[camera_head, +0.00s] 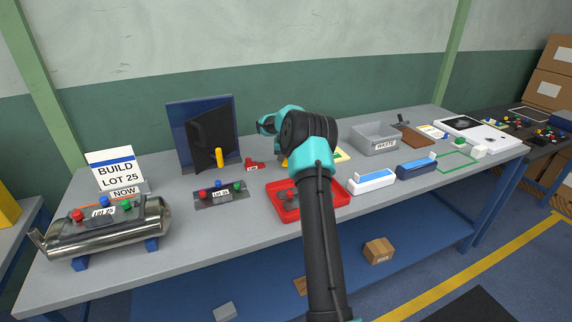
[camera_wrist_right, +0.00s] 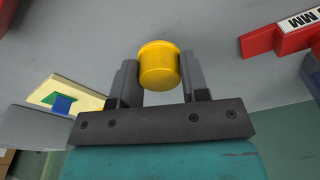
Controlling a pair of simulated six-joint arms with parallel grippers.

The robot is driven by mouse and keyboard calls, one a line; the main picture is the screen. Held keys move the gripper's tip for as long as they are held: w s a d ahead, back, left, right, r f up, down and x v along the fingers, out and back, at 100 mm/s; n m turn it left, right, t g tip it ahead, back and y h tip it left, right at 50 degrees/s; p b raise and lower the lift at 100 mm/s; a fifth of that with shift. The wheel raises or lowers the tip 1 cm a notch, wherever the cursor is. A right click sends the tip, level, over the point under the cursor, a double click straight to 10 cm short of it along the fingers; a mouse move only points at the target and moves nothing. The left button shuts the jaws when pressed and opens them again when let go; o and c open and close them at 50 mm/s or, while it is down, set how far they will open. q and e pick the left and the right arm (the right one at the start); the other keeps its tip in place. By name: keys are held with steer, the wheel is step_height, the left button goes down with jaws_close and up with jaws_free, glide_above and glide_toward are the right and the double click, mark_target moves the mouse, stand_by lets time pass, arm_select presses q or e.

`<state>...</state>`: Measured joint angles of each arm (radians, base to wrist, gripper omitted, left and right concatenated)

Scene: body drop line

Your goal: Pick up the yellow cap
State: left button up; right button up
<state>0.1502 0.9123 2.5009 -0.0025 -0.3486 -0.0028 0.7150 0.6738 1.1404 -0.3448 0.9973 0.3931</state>
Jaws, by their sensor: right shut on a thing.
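The yellow cap (camera_wrist_right: 158,65), a short round cylinder, sits between the two grey fingers of my right gripper (camera_wrist_right: 160,84) in the right wrist view. The fingers are shut on its sides. In the head view my right arm comes up from the bottom centre, and its wrist hides most of the gripper above the table's middle. A small patch of yellow shows beside the wrist there; I cannot tell if it is the cap. My left gripper is not in view.
A red tray (camera_head: 274,212) lies under my right forearm. A red gauge (camera_head: 256,168) is left of the wrist. A yellow post (camera_head: 219,157) stands by a dark panel (camera_head: 190,130). A grey waste bin (camera_head: 376,148) and a metal cylinder (camera_head: 110,238) flank the work area.

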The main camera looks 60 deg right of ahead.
step_height(320, 180, up, 8)
steer(key=shift+f, duration=0.2)
stand_by(0.5)
